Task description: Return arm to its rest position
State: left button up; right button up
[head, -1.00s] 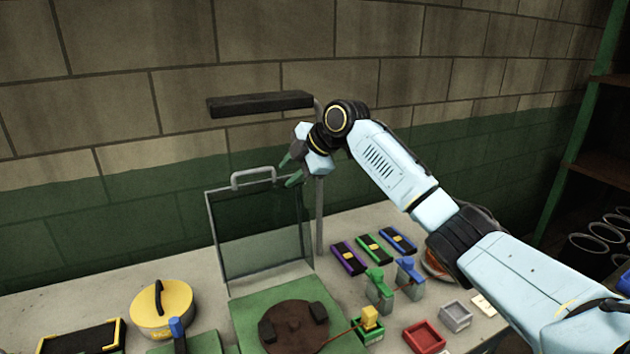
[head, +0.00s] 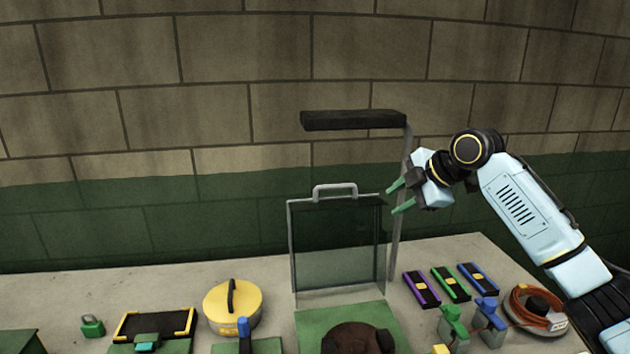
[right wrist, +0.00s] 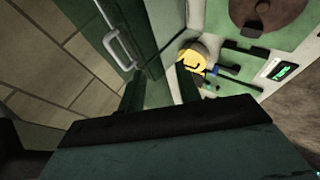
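My right arm comes in from the right in the head view. Its gripper (head: 398,197) is raised above the back of the table, just right of the handle of the clear guard panel (head: 338,240). Its two green fingers are spread apart with nothing between them. In the right wrist view the two fingers (right wrist: 160,92) also stand apart, with the panel's handle (right wrist: 118,50) beyond them to the left. My left gripper is in neither view.
A dark lamp bar (head: 352,120) on a grey post stands behind the panel. A yellow lidded pot (head: 232,306), a black tray with yellow corners (head: 155,325), several coloured cases (head: 450,284) and an orange cable coil (head: 537,308) occupy the table (head: 70,290).

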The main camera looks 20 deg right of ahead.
jog(key=s+a+f+m+g, duration=0.1)
jog(key=s+a+f+m, duration=0.1)
jog(key=s+a+f, duration=0.45)
jog(key=s+a+f+m+g+h, duration=0.15)
jog(key=s+f, duration=0.25)
jog(key=f, duration=0.6)
jog(key=s+a+f+m, duration=0.2)
jog(key=s+a+f, duration=0.3)
jog(key=f, duration=0.3)
jog(key=s+a+f+m+g+h, duration=0.1)
jog(key=s+f+m, duration=0.3)
jog(key=s, duration=0.7)
jog(key=s+f+m+g+h, duration=0.1)
jog(key=s+m, duration=0.5)
jog(key=s, duration=0.5)
notch_tip(320, 180, down, 31)
jog(key=s+g+b, duration=0.1)
jog(key=s+b, duration=0.1)
jog(key=b, duration=0.3)
jog(key=s+d+f+g+b, duration=0.1)
jog(key=s+d+f+b, duration=0.2)
jog(key=s+f, duration=1.3)
jog(key=shift+s+f, duration=0.15)
jog(key=shift+f, duration=0.45)
